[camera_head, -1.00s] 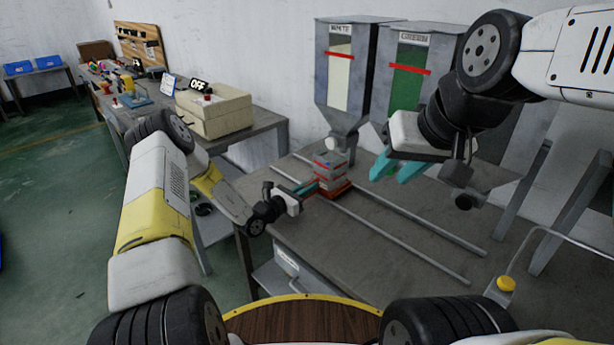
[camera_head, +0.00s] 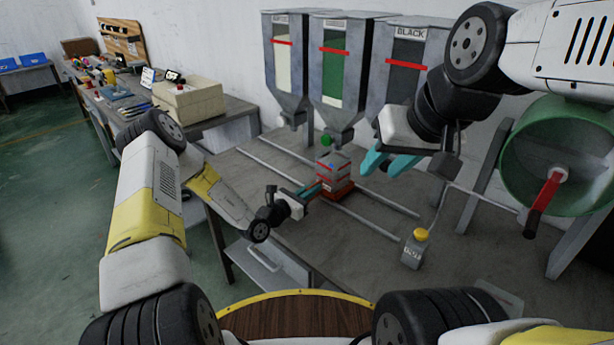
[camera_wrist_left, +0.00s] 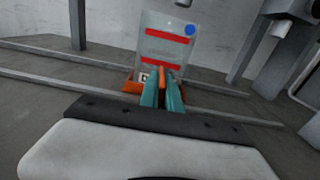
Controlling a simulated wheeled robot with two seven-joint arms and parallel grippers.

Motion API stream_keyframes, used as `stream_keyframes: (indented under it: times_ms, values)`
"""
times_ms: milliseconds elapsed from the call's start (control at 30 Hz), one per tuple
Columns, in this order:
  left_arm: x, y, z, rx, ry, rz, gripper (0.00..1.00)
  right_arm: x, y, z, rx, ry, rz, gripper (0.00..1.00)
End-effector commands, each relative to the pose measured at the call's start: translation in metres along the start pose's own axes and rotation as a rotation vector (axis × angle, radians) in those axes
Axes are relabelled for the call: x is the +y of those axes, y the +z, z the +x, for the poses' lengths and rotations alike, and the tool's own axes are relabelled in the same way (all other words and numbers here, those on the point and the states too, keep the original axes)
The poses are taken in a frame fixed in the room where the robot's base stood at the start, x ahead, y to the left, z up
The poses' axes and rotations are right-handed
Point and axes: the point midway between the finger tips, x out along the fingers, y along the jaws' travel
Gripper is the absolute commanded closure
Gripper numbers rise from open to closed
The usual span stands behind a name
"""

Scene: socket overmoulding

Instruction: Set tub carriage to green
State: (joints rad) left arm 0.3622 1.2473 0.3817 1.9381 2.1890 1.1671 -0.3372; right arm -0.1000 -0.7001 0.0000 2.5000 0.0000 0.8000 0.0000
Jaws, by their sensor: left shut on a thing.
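The tub carriage is a red-orange base (camera_head: 342,193) on two rails, carrying a grey tub (camera_head: 334,165) with red bands. In the head view the tub appears just below the outlet of the green hopper (camera_head: 337,75); exact alignment in depth is hard to tell. My left gripper (camera_head: 313,190) is shut on the carriage's near side. In the left wrist view its teal fingers (camera_wrist_left: 163,94) close on an upright orange handle (camera_wrist_left: 162,80) in front of the tub (camera_wrist_left: 160,42). My right gripper (camera_head: 388,164) is open and empty, raised to the right of the tub.
A pale-windowed hopper (camera_head: 288,65) stands left of the green one, and a black hopper (camera_head: 405,75) to its right. The rails (camera_head: 375,222) run on to the right. A box with a yellow button (camera_head: 416,246) and a green drum with a red handle (camera_head: 552,185) stand right.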

Motion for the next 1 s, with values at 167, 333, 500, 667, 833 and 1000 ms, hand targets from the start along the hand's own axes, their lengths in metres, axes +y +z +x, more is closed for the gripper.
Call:
stream_keyframes:
  times_ms: [167, 333, 500, 667, 833, 1000]
  values:
    - [-0.0052, -0.0007, -0.0008, 0.001, 0.000, 0.000, 1.00, 0.0000, 0.0000, 0.0000, 0.000, 0.000, 0.000, 0.64]
    - [-0.0062, -0.0007, -0.0008, 0.000, 0.001, 0.000, 1.00, 0.0000, 0.0000, 0.0000, 0.000, 0.000, 0.000, 0.64]
    - [-0.0062, -0.0007, -0.0008, 0.000, 0.001, 0.000, 1.00, 0.0000, 0.0000, 0.0001, 0.000, 0.000, 0.000, 0.64]
    - [-0.0062, -0.0007, -0.0007, 0.000, 0.001, 0.000, 0.79, 0.0000, 0.0000, 0.0001, 0.000, 0.000, 0.000, 0.64]
    - [-0.0063, -0.0004, -0.0004, 0.000, 0.000, 0.000, 0.71, 0.0000, 0.0000, 0.0000, 0.000, 0.000, 0.000, 0.64]
    - [-0.0062, -0.0002, -0.0006, 0.000, 0.000, 0.000, 0.71, 0.0000, 0.0000, 0.0000, 0.000, 0.000, 0.000, 0.64]
